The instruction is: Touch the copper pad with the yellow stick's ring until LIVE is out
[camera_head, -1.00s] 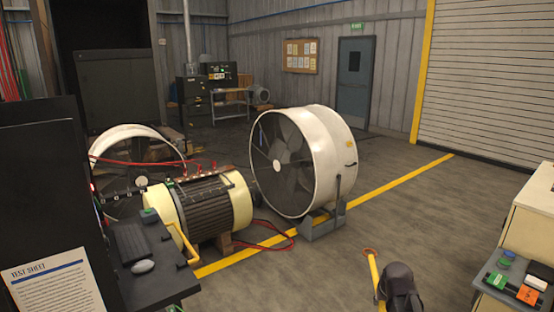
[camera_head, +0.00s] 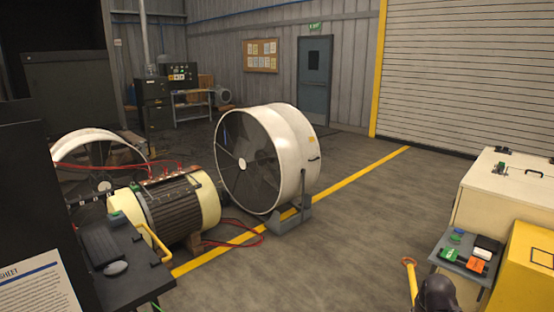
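The yellow stick (camera_head: 413,287) stands up at the bottom right, its ring (camera_head: 409,262) at the top end and clear of everything around it. My gripper (camera_head: 437,292) shows as a dark rounded shape beside the stick, cut by the bottom edge. Its fingers are hidden, but the stick moves along with it, so it appears held. A motor (camera_head: 180,212) with cream ends and red leads on top stands at the left. I cannot make out a copper pad or a LIVE sign for certain.
A large white fan (camera_head: 300,150) stands behind the motor. A dark bench (camera_head: 135,282) is at the front left. A cream cabinet (camera_head: 500,200), a small shelf (camera_head: 448,262) with coloured items and a yellow box (camera_head: 525,290) are at the right. The middle floor is clear.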

